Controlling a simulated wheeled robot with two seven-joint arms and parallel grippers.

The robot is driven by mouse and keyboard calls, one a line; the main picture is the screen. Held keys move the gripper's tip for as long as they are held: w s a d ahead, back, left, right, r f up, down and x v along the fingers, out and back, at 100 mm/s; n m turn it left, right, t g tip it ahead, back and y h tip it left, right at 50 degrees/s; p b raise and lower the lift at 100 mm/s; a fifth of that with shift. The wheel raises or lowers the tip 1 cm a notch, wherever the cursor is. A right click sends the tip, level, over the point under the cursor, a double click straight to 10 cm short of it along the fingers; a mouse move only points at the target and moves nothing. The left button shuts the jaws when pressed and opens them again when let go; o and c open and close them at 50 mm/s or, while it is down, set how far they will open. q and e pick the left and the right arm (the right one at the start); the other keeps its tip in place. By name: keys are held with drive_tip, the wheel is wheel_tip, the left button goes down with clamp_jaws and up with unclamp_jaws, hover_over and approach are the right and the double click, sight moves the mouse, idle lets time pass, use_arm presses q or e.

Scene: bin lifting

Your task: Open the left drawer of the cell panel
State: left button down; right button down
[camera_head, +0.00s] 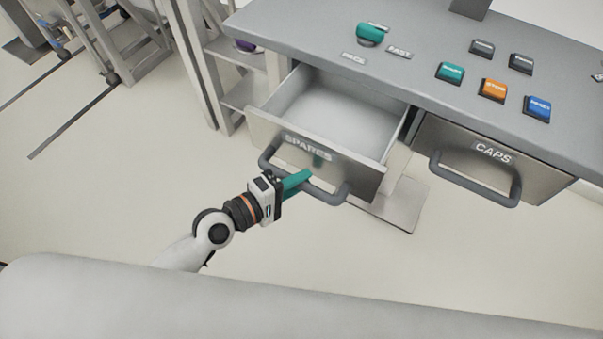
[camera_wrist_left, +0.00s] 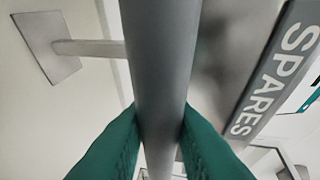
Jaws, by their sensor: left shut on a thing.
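The left drawer (camera_head: 345,160), labelled SPARES, is pulled well out from under the grey cell panel (camera_head: 420,70). Its pale inside shows and looks empty. Its grey bar handle (camera_head: 331,196) runs across the front. My left gripper (camera_head: 303,180) has its green fingers shut on this handle. In the left wrist view the handle (camera_wrist_left: 160,60) passes between the two green fingers (camera_wrist_left: 160,140), with the SPARES front beside it at the right. My right gripper is in neither view.
The right drawer (camera_head: 485,160), labelled CAPS, is shut, with its own bar handle. Buttons in teal, orange, blue and dark grey and a green knob (camera_head: 369,35) sit on the panel top. A shelf frame (camera_head: 235,60) stands left of the panel. Open floor lies at the left.

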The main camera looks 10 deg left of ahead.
use_arm(q)
drive_tip(key=c, duration=1.3)
unclamp_jaws()
drive_tip(key=shift+a, duration=0.1)
drive_tip(key=b+v, duration=0.3)
drive_tip(key=v, duration=0.9)
